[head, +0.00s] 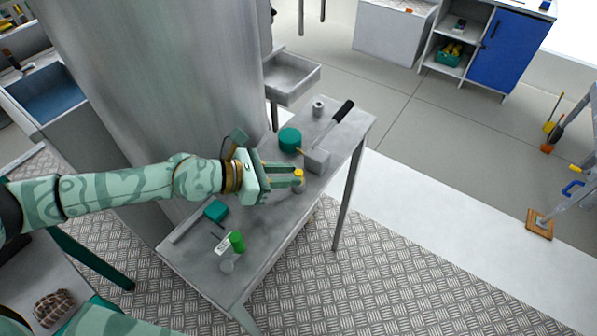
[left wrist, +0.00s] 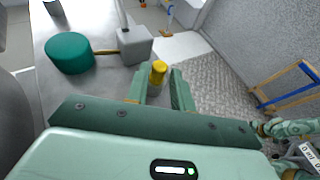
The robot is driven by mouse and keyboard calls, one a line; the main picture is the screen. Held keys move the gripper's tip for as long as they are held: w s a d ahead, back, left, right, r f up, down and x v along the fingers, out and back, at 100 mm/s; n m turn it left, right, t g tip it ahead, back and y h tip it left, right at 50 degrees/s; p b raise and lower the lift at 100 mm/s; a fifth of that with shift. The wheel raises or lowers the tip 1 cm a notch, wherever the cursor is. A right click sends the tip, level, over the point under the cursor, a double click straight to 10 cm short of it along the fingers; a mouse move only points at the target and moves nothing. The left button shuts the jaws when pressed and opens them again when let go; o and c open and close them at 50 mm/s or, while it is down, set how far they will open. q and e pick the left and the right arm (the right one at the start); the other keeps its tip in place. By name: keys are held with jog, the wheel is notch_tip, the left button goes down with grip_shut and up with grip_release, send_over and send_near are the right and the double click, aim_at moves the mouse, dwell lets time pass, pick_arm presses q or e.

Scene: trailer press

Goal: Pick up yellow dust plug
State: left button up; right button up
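The yellow dust plug (head: 299,173) is a small yellow cap on top of a short grey cylinder standing on the metal bench. In the left wrist view the plug (left wrist: 158,71) shows just beyond and between the fingertips. My left gripper (head: 297,177) reaches in from the left with its fingers at the plug. In the left wrist view its two fingers (left wrist: 161,88) are apart, with a small gap seen beside the plug. Contact is not clear. My right gripper is not clearly seen in either view.
A large metal column (head: 150,80) stands behind the arm.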

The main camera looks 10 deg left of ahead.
aim_at(306, 174)
pick_arm(q)
jog(key=x, duration=0.5)
jog(key=shift+w+f, duration=0.15)
jog(key=shift+f, duration=0.05)
grip_shut()
jog(key=shift+r, duration=0.15)
